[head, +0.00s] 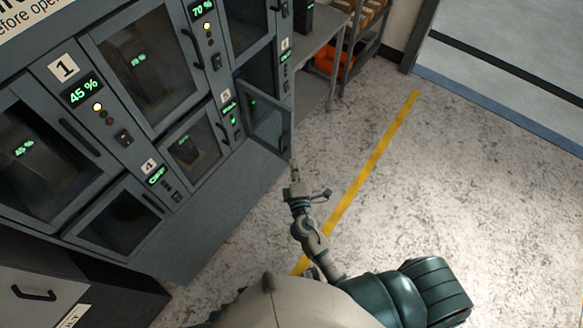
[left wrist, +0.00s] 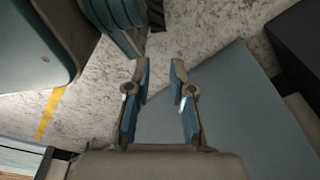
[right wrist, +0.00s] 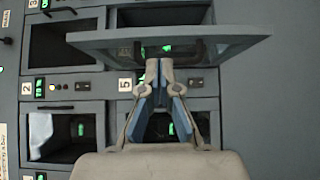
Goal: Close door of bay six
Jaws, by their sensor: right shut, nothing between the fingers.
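The door of bay six (head: 268,127) is a grey-framed glass door, swung out from the lower right of the cabinet. It also shows in the right wrist view (right wrist: 230,42), seen near edge-on across the top, with a dark handle. The dark opening of bay six (head: 258,75) shows behind it. My right gripper (head: 293,167) is shut and empty, close to the door's outer lower corner; I cannot tell whether it touches. Its closed fingertips (right wrist: 160,64) overlap the door's edge in the right wrist view. My left gripper (left wrist: 161,68) is open and empty, away from the door.
The grey cabinet (head: 100,125) holds several other bays with shut doors and lit green displays. A shelf rack (head: 350,50) with an orange item (head: 335,62) stands beyond it. The speckled floor to the right is clear, crossed by a yellow line (head: 375,155).

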